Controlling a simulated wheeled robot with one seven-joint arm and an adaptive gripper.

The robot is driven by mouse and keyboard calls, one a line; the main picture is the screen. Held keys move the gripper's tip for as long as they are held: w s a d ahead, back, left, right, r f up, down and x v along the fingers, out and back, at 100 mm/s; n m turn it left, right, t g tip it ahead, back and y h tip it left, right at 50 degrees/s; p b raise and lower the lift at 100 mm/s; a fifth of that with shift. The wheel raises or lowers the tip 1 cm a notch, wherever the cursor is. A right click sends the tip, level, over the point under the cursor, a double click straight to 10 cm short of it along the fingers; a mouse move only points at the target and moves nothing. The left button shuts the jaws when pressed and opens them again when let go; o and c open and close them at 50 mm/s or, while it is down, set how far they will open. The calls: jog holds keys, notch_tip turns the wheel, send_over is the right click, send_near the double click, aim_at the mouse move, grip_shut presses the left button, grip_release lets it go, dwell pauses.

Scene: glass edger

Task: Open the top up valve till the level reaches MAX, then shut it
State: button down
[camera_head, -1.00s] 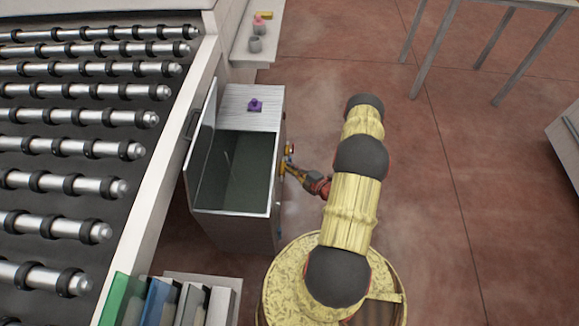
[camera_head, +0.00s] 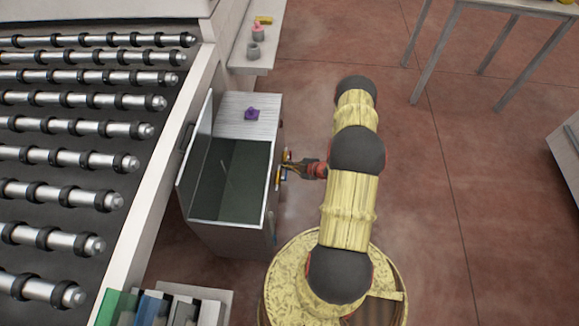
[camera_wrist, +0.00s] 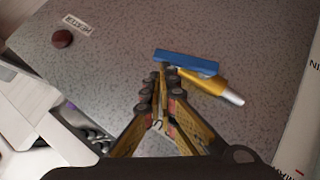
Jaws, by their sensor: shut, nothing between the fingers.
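The open tank (camera_head: 228,208) stands beside the roller conveyor in the head view, with its lid raised on the left. In the wrist view, a brass valve (camera_wrist: 213,84) with a blue lever (camera_wrist: 186,62) sits on the tank's grey speckled side. My gripper (camera_wrist: 164,72) is shut and empty, its fingertips at the lever's left part. Whether they touch it I cannot tell. In the head view my gripper (camera_head: 288,168) is at the tank's right side. A white strip (camera_wrist: 300,115) with partly cut-off lettering runs down the right of the wrist view. The level is not readable.
A dark red knob (camera_wrist: 62,39) sits by a small label (camera_wrist: 77,25) on the same panel. A purple object (camera_head: 251,114) is on the tank's top. The conveyor (camera_head: 70,130) fills the left. Folders (camera_head: 150,308) stand in front of the tank.

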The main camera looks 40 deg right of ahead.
jog(key=shift+w+d+f+b, duration=0.4)
jog(key=shift+w+d+f, duration=0.05)
jog(key=shift+d+f, duration=0.15)
jog(key=shift+f, duration=0.1)
dwell(0.5)
jog(key=s+d+r+p, duration=0.4)
jog(key=s+r+p, duration=0.1)
jog(key=r, duration=0.6)
jog(key=shift+s, duration=0.35)
jog(key=shift+d, duration=0.1)
